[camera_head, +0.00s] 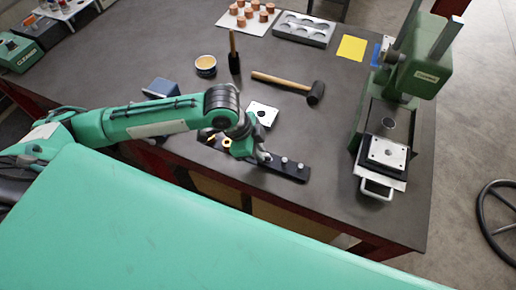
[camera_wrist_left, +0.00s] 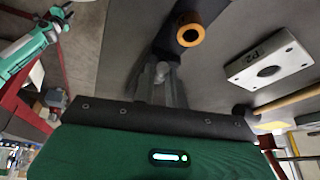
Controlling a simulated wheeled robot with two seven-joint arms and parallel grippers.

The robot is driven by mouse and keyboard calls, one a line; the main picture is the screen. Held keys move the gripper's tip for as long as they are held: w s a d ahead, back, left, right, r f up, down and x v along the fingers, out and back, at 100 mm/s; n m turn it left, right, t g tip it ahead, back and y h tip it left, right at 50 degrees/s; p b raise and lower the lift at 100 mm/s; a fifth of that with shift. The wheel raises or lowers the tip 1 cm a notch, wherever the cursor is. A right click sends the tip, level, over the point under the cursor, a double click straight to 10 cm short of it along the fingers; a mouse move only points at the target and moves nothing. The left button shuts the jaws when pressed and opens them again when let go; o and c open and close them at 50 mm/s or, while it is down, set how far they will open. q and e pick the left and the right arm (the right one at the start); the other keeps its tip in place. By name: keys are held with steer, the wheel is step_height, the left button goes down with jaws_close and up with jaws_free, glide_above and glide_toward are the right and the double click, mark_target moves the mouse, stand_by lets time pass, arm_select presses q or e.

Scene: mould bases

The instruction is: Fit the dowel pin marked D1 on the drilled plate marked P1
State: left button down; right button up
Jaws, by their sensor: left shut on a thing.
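My left gripper (camera_head: 262,158) is at the dark pin rack (camera_head: 272,170) near the table's front edge. In the left wrist view the gripper (camera_wrist_left: 160,84) is shut on a grey pin (camera_wrist_left: 159,69); its mark is not legible. More grey pins (camera_head: 284,160) stand to the right in the rack. One drilled plate (camera_head: 387,153) lies on the press bed at right, its mark unreadable. Another plate (camera_head: 262,114) lies behind the gripper; in the wrist view this plate (camera_wrist_left: 268,64) reads P2. A teal arm (camera_wrist_left: 30,48), seemingly my right, shows at the wrist view's upper left.
The green press (camera_head: 424,70) stands at right. The table between rack and press is clear.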

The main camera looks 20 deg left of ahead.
arm_select(q)
steer(key=shift+f, duration=0.3)
steer(key=shift+f, duration=0.3)
steer(key=c, duration=1.5)
jaws_free()
steer(key=shift+o, duration=0.3)
steer(key=shift+f, duration=0.15)
steer(key=shift+s+f, duration=0.1)
steer(key=shift+s, duration=0.1)
steer(key=shift+r, duration=0.45)
steer(key=v, duration=1.2)
steer(key=shift+w+r+b, duration=0.15)
steer(key=shift+r+b, duration=0.25)
